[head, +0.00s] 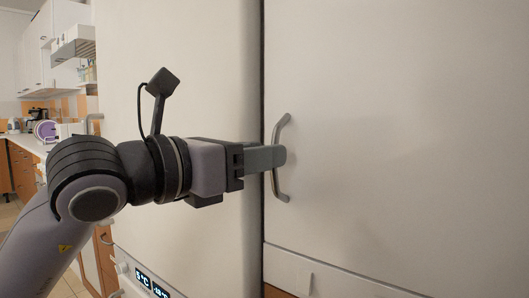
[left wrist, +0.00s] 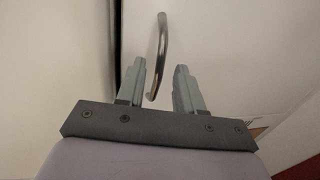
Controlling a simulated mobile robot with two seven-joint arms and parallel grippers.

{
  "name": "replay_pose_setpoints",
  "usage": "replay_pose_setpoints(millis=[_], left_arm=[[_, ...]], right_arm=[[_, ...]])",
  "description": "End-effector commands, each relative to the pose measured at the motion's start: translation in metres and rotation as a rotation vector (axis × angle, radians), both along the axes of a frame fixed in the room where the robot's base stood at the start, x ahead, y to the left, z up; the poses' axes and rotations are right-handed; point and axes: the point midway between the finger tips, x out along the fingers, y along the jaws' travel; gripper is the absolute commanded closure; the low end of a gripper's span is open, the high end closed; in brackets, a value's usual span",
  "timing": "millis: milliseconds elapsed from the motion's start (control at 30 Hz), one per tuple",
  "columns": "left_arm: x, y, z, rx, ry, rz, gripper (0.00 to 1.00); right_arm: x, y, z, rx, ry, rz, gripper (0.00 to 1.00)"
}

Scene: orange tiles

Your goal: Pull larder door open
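The larder door (head: 400,140) is a large pale panel filling the right of the head view. It looks shut. Its metal bar handle (head: 279,190) stands upright near the door's left edge, and it also shows in the left wrist view (left wrist: 161,45). My left gripper (head: 280,156) is at the handle's middle in the head view, hiding part of it. In the left wrist view its two grey fingers (left wrist: 160,80) are apart, with the handle's lower end showing between them. I cannot tell whether either finger touches the handle. My right gripper is in neither view.
A tall white fridge-like cabinet (head: 185,70) with a lit temperature display (head: 150,283) stands left of the door, close beside my left gripper. A lower panel with a small handle (head: 304,283) is below the door. A counter (head: 28,143) lies far left.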

Motion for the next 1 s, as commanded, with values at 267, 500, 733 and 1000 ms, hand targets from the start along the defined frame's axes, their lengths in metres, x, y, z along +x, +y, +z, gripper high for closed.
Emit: replay_pose_setpoints(millis=[267, 500, 733, 1000], left_arm=[[0.0107, -0.0123, 0.0, -0.001, -0.001, -0.001, 0.64], [0.0108, -0.0121, -0.0002, 0.0, 0.0, -0.001, 0.77], [0.0107, -0.012, -0.0004, 0.0, 0.0, -0.001, 1.0], [0.0107, -0.0119, -0.0005, -0.001, 0.001, -0.001, 1.0]], right_arm=[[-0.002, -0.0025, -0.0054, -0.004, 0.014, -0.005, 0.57], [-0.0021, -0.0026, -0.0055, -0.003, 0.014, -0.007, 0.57], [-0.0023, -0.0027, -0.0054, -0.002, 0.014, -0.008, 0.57], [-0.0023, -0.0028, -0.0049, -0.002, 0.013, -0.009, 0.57]])
